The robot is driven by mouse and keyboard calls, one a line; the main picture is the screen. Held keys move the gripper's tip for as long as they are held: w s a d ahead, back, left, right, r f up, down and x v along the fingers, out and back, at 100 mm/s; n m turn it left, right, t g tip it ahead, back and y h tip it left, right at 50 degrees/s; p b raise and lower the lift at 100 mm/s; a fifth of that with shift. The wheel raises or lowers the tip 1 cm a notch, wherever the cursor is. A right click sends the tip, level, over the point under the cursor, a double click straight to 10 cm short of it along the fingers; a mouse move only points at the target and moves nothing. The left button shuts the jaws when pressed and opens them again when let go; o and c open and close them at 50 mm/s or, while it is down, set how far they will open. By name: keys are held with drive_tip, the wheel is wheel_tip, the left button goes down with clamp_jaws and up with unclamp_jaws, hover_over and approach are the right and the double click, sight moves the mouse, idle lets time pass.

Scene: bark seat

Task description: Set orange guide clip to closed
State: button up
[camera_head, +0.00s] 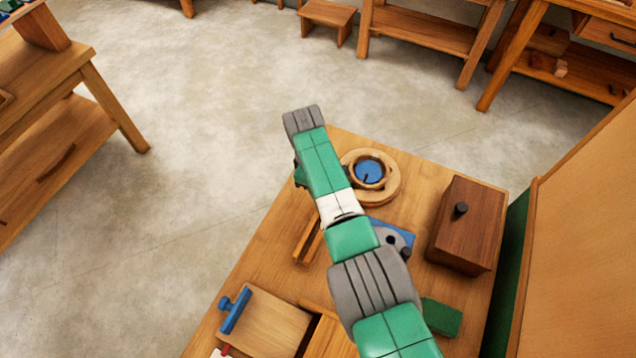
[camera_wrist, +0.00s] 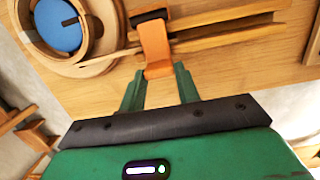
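The orange guide clip (camera_wrist: 155,48) shows in the wrist view as a bent strap with a dark block at its upper end. It sits at a pair of wooden rails (camera_wrist: 225,35). My gripper (camera_wrist: 159,71) has its two green fingers apart, with the clip's lower end between or just beyond the fingertips. A narrow gap seems to show on each side; contact cannot be told. In the head view my arm hides the clip and the gripper, while part of the wooden rails (camera_head: 308,241) shows left of the arm.
A round wooden ring with a blue disc (camera_head: 369,171) stands beside my arm; its blue disc also shows in the wrist view (camera_wrist: 58,25). A brown box with a knob (camera_head: 466,225), a green block (camera_head: 441,316) and a blue-handled board (camera_head: 263,322) are on the bench.

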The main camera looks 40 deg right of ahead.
drive_tip(key=o, duration=0.4)
drive_tip(key=shift+c, duration=0.2)
wheel_tip(320, 180, up, 8)
drive_tip(key=w+p, duration=0.1)
drive_tip(key=p, duration=0.1)
drive_tip(key=shift+a+f+p, duration=0.15)
drive_tip(key=shift+a+p, duration=0.05)
drive_tip(key=shift+p, duration=0.1)
